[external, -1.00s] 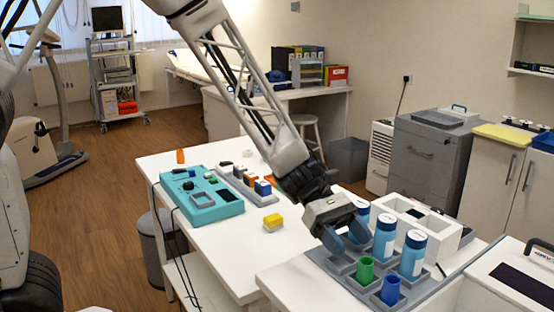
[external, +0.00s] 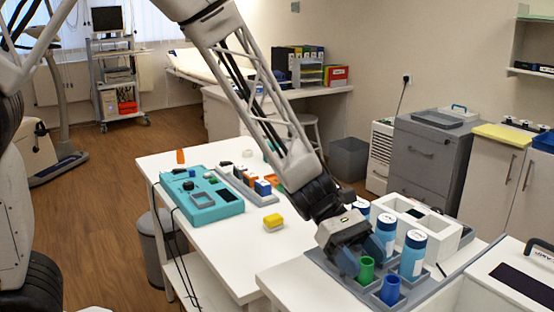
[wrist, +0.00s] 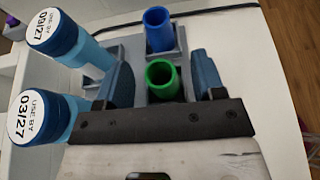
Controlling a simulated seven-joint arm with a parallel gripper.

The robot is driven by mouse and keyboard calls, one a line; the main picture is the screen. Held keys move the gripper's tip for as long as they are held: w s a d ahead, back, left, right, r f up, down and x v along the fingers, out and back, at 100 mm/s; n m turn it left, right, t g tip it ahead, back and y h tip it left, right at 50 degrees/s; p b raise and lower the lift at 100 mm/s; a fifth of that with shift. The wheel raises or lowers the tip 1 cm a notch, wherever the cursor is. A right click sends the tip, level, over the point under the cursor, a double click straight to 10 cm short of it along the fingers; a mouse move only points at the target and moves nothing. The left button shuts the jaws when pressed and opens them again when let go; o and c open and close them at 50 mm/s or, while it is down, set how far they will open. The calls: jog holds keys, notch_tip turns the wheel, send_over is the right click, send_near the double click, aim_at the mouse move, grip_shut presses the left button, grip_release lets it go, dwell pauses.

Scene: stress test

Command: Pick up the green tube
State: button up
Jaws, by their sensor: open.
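The green tube (external: 366,269) stands upright in a square socket of the grey rack (external: 317,257). In the wrist view the green tube (wrist: 163,80) shows its open top between the two fingers, with a gap to the fingers on both sides. My gripper (external: 365,255) is open, low over the rack around the green tube's top; it also shows in the wrist view (wrist: 163,82). How far down the fingers reach beside the tube is hard to tell.
A blue tube (external: 390,290) stands beside the green one, just beyond it in the wrist view (wrist: 158,30). Blue bottles with white lids (external: 412,255) stand close by in the rack. A white box with compartments (external: 440,230) sits behind them.

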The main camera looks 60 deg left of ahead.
jog(key=shift+d+f, duration=0.15)
jog(key=shift+d, duration=0.25)
jog(key=shift+c, duration=0.3)
jog(key=c, duration=0.9)
jog(key=shift+r, duration=0.75)
notch_tip(320, 180, up, 2)
jog(key=s+a, duration=0.2)
jog(key=s, duration=0.3)
jog(key=s+a+r, duration=0.1)
jog(key=s, duration=0.4)
jog(key=s+a, duration=0.2)
jog(key=s, duration=0.3)
jog(key=shift+a+r, duration=0.35)
jog(key=shift+f, duration=0.1)
